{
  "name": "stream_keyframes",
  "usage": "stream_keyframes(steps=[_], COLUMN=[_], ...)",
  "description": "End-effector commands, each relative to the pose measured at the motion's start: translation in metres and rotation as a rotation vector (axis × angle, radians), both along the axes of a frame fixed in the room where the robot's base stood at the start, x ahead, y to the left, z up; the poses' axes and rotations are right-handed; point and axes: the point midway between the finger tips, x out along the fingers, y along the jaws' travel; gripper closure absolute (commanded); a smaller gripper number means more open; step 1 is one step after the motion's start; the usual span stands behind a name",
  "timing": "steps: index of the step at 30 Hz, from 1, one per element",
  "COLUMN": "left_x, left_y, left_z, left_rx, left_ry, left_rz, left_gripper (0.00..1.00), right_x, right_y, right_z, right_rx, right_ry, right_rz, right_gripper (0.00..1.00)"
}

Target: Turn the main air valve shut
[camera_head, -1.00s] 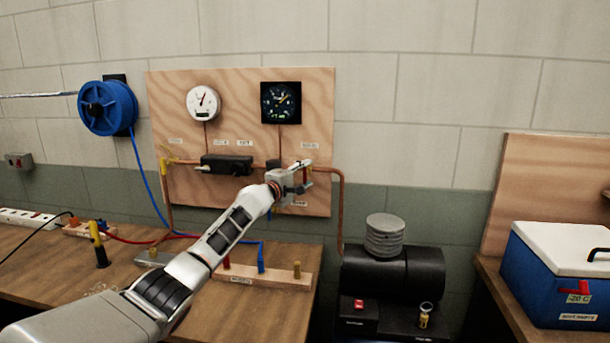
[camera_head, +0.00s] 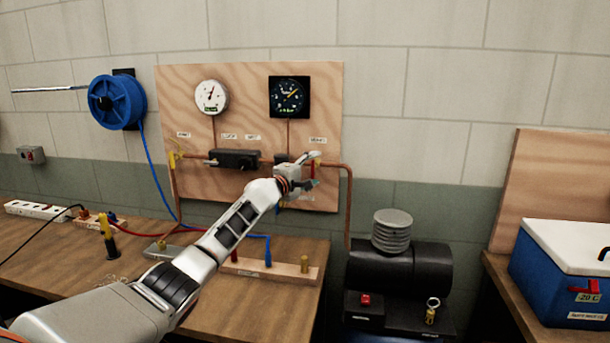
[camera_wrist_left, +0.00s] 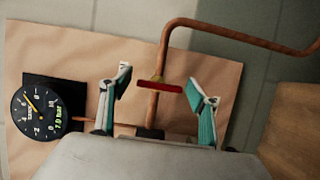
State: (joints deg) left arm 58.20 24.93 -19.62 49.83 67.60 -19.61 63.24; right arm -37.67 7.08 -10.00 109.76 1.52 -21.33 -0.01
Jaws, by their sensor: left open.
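The main air valve shows in the left wrist view as a red lever handle (camera_wrist_left: 159,86) on a copper pipe, lying crosswise to the pipe. In the head view only a bit of red shows at the pipe's right end, mostly hidden by my gripper. My left gripper (camera_head: 313,170) is at the right side of the plywood board, in front of that pipe. In the wrist view its two teal-sided fingers (camera_wrist_left: 160,98) are open, one on each side of the red handle, with visible gaps to it. My right gripper is not in view.
The plywood board (camera_head: 240,87) carries a white gauge (camera_head: 211,97), a black gauge (camera_head: 289,97) and a black pipe unit (camera_head: 233,158). A workbench (camera_head: 50,250) with a peg strip is below. A black compressor (camera_head: 400,268) stands at the right.

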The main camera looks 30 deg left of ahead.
Motion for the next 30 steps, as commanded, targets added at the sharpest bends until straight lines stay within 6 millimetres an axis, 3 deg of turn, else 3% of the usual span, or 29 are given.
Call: stream_keyframes(steps=[8, 24, 30], left_x=[-0.025, -0.099, -0.114], left_y=[0.004, 0.012, 0.014], left_z=[-0.001, -0.001, 0.000], left_rx=[0.003, 0.003, 0.001], left_ry=[0.000, 0.001, 0.002], left_rz=[0.003, 0.002, 0.002], left_gripper=[0.39, 0.39, 0.39], right_x=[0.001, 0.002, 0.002], right_y=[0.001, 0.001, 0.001], right_z=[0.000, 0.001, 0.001], right_rx=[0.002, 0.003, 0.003], right_ry=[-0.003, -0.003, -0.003], right_rz=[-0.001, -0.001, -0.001], right_gripper=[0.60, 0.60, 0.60])
